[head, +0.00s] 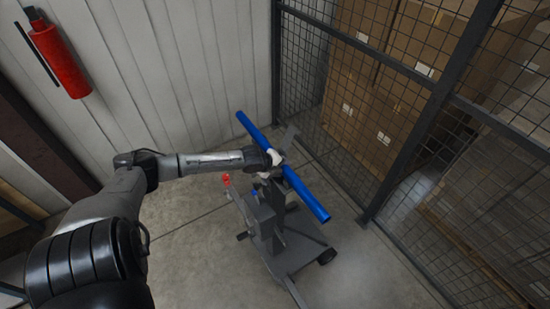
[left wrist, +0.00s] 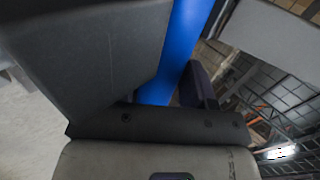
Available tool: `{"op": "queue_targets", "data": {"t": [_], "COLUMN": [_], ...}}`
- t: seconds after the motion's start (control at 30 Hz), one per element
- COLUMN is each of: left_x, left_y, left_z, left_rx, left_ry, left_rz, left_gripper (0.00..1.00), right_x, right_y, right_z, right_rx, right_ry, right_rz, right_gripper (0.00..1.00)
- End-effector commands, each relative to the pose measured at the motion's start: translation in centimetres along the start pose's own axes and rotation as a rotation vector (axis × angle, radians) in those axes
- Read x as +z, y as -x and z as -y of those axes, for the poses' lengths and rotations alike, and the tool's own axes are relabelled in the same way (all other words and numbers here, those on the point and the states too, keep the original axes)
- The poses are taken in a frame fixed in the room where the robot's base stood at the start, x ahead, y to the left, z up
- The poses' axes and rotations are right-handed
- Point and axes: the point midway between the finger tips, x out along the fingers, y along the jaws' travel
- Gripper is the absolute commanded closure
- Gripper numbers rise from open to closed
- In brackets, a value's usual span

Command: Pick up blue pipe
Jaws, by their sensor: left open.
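The blue pipe (head: 305,193) lies slantwise across the top of a grey wheeled stand (head: 268,225), from upper left to lower right. My left gripper (head: 276,161) is open at the middle of the pipe, over the top of the stand, and hides a short stretch of the pipe. The left wrist view shows the blue pipe (left wrist: 186,45) close up, running away from the dark front edge of my gripper. Whether the fingers touch the pipe cannot be told. My right gripper is in neither view.
A dark mesh fence (head: 330,45) runs along the right, close to the stand, with cardboard boxes (head: 365,110) behind it. A red fire extinguisher (head: 60,62) hangs on the pale panelled wall (head: 180,70). Concrete floor (head: 190,245) is clear left of the stand.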

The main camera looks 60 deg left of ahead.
Motion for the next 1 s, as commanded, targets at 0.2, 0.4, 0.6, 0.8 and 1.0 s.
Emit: {"op": "queue_targets", "data": {"t": [0.2, 0.4, 0.6, 0.8, 1.0], "left_x": [0.00, 0.00, 0.02, 0.03, 0.09], "left_y": [0.02, 0.03, 0.08, 0.13, 0.82], "left_z": [0.00, 0.00, 0.17, 0.20, 0.95], "left_rx": [0.000, 0.000, -0.003, -0.003, -0.004], "left_ry": [0.000, 0.000, -0.001, -0.001, -0.003], "left_rz": [0.000, 0.000, 0.000, 0.000, 0.001], "left_gripper": [0.65, 0.84, 0.98, 0.98, 0.98], "right_x": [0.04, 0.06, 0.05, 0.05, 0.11], "right_y": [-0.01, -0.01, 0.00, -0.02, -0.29], "right_z": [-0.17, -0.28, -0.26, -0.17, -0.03], "right_rx": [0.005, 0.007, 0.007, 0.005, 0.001], "right_ry": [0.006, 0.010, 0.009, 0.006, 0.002], "right_rz": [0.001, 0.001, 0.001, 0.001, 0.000], "right_gripper": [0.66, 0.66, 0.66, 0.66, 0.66]}}
